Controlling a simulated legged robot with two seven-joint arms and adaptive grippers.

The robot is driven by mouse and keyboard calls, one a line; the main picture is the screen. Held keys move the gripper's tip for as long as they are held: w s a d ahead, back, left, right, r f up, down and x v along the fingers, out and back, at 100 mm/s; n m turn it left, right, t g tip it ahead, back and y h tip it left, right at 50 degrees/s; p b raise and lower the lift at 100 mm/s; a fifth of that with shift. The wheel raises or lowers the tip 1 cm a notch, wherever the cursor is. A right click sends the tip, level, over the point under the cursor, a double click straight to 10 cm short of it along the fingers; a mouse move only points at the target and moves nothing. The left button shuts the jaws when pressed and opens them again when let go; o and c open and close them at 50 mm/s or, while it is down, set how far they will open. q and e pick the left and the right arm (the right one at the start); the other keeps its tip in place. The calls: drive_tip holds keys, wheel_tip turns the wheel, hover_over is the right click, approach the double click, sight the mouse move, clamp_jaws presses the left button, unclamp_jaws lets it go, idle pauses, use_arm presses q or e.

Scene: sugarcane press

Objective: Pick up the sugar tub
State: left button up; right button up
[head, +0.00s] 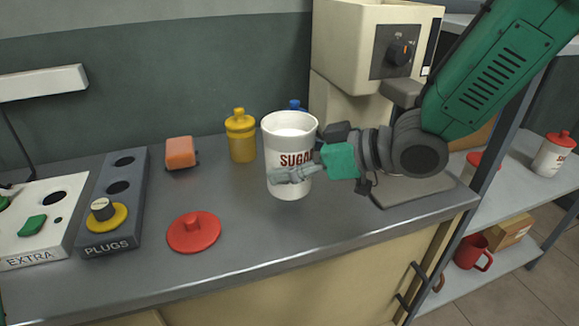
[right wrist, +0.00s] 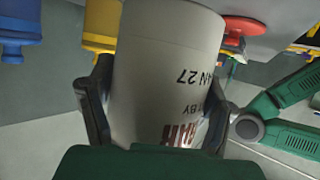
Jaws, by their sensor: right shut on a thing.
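The sugar tub (head: 289,150) is white, open at the top and marked SUGAR in dark red. It stands upright over the grey counter, right of the middle in the head view; I cannot tell whether its base touches the counter. My right gripper (head: 293,172) comes from the right and is shut around the tub's sides. In the right wrist view the tub (right wrist: 165,60) fills the space between both fingers. A red round lid (head: 194,232) with a knob lies on the counter, front left of the tub.
A yellow bottle (head: 240,136) stands close behind the tub, with a blue-topped item (head: 296,106) partly hidden. A beige machine (head: 361,50) stands behind right. An orange block (head: 181,153), the PLUGS tray (head: 117,185) and the EXTRA panel (head: 40,225) are left.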

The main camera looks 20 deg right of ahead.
sight(290, 132)
drive_tip(key=shift+r+p, duration=1)
drive_tip(key=shift+r, duration=1.7)
